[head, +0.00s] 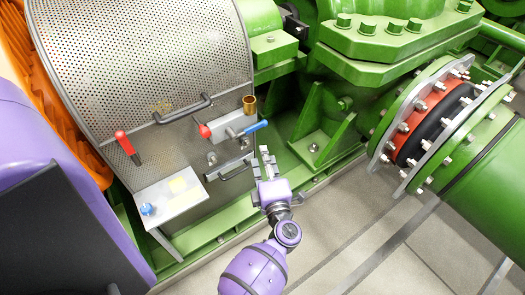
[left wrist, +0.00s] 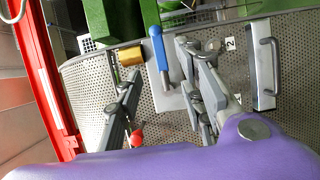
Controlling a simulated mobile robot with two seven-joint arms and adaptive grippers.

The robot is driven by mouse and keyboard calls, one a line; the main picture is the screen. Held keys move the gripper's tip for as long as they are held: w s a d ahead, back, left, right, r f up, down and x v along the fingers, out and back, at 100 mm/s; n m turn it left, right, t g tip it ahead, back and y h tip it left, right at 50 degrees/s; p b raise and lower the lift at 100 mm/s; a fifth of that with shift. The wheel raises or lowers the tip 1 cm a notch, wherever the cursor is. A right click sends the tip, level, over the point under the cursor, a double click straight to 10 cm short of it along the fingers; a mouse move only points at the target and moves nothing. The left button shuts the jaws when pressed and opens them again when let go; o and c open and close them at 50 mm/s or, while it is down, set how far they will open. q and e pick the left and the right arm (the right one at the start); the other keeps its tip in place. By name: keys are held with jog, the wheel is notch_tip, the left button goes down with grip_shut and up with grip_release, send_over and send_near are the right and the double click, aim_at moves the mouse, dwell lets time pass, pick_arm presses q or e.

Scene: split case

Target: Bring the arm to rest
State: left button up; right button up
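My left gripper (head: 263,162) reaches in from the bottom middle of the head view on its purple arm. It is near the front of the perforated metal guard (head: 150,45), beside a small grey handle (head: 235,169). In the left wrist view its two fingers stand well apart with nothing between them. Beyond them in that view are a blue-handled lever (left wrist: 158,50), a brass cylinder (left wrist: 131,56) and a red knob (left wrist: 137,137). Whether the fingers touch anything is hard to tell. My right gripper does not show.
A small shelf (head: 170,215) with a blue knob (head: 147,209) juts out left of the gripper. A red-handled tool (head: 127,146) is on the guard. Green machinery (head: 380,40) and a flanged pipe (head: 490,190) stand to the right. The tiled floor (head: 370,235) at lower right is clear.

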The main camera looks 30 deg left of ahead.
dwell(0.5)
